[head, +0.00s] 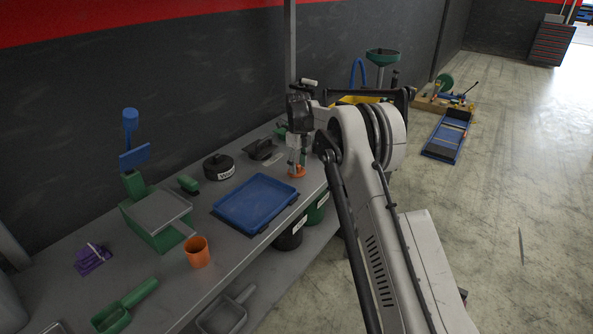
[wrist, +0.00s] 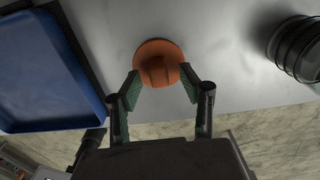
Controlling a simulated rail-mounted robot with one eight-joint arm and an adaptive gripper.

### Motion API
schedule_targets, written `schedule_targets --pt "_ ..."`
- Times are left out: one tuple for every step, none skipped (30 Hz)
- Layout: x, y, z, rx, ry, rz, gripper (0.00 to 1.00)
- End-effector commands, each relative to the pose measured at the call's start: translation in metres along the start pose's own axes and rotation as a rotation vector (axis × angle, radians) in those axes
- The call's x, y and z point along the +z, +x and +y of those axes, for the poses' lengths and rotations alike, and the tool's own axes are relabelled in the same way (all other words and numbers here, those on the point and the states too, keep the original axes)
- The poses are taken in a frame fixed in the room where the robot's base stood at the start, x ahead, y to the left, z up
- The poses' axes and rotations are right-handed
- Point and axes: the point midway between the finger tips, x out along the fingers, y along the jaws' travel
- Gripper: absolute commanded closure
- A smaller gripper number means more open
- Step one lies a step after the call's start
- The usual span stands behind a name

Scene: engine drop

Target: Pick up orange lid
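The orange lid (head: 297,172) lies on the grey workbench near its front edge, to the right of the blue tray. In the wrist view the lid (wrist: 158,50) is round with a raised grip in its middle. My gripper (head: 298,161) points down over it. In the wrist view my gripper (wrist: 160,75) is open, with one green-padded finger on each side of the raised grip. A gap shows between the fingers and the grip; I cannot tell whether the fingertips touch the lid's rim. Nothing is held.
The blue tray (head: 256,203) is close by on the left, also in the wrist view (wrist: 40,75). A black pot (head: 218,167) and an orange cup (head: 197,252) stand on the bench. A dark ribbed object (wrist: 298,48) is at the right of the wrist view.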

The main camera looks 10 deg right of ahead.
Motion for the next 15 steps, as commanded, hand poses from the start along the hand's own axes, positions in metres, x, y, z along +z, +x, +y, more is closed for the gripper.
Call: schedule_targets --pt "0.0 0.0047 0.0 0.0 0.0 0.0 0.6" --pt "-0.0001 0.0063 0.0 0.0 0.0 0.0 0.6" --pt "-0.0001 0.0073 0.0001 0.0 0.0 0.0 0.6" --pt "-0.0001 0.0076 0.0001 0.0 0.0 0.0 0.6" --pt "-0.0001 0.0075 0.0001 0.0 0.0 0.0 0.6" --pt "-0.0001 0.0075 0.0001 0.0 0.0 0.0 0.6" --pt "-0.0001 0.0074 0.0001 0.0 0.0 0.0 0.6" --pt "-0.0001 0.0074 0.0001 0.0 0.0 0.0 0.6" --pt "-0.0001 0.0074 0.0001 0.0 0.0 0.0 0.64" --pt "-0.0001 0.0074 0.0001 0.0 0.0 0.0 0.68" --pt "-0.0001 0.0073 0.0001 0.0 0.0 0.0 0.72" --pt "-0.0001 0.0073 0.0001 0.0 0.0 0.0 0.78" --pt "-0.0001 0.0072 0.0001 0.0 0.0 0.0 0.82" --pt "-0.0001 0.0072 0.0001 0.0 0.0 0.0 0.86" --pt "0.0 0.0072 0.0001 0.0 0.0 0.0 0.91"
